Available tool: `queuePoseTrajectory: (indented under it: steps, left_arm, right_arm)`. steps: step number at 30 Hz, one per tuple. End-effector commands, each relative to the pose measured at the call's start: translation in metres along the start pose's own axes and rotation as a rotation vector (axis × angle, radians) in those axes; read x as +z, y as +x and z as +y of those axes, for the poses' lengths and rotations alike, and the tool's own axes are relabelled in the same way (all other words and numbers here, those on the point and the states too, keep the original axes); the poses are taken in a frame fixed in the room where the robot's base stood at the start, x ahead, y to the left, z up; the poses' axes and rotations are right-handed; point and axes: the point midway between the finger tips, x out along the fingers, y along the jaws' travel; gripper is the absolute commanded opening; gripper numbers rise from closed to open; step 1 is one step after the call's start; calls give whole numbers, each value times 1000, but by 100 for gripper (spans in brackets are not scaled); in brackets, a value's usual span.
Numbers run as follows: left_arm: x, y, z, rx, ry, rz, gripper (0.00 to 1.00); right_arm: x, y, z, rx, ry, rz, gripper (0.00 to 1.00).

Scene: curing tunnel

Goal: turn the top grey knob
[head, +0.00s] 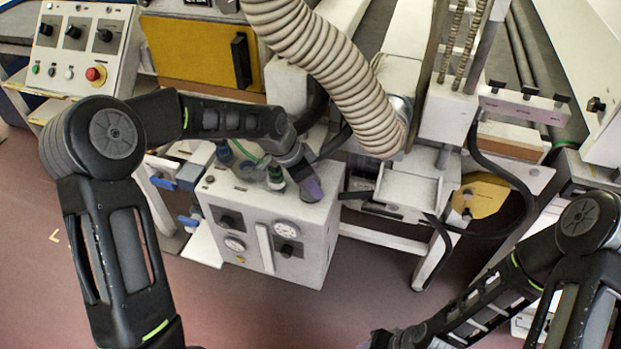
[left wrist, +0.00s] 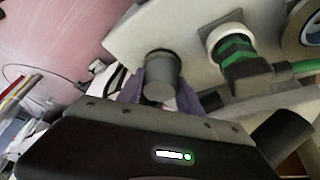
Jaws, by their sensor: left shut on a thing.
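The top grey knob (left wrist: 161,76) is a short grey cylinder standing on the top face of a white box (head: 322,236). In the left wrist view it sits between the purple fingers of my left gripper (left wrist: 164,92), which is shut on it. In the head view my left gripper (head: 309,190) reaches down to the right part of the box's top, and the knob is hidden there. My right gripper (head: 386,338) is at the bottom edge of the head view, mostly cut off and away from the box; its jaws are not clear.
A green fitting (left wrist: 236,52) stands on the box top beside the knob. The box front bears dark knobs and round gauges (head: 287,229). A ribbed hose (head: 335,70) hangs above. A control panel (head: 84,52) stands at upper left. The floor (head: 290,318) in front is clear.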

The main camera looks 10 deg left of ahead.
Motion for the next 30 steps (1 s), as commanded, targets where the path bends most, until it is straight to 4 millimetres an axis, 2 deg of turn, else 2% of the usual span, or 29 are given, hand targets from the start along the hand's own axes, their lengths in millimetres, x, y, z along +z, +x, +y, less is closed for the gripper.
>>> queuePoseTrajectory:
  steps: [30]
  left_arm:
    - [-1,1,-2,369,893,-1,2]
  right_arm:
    - [0,8,3,0,0,1,36]
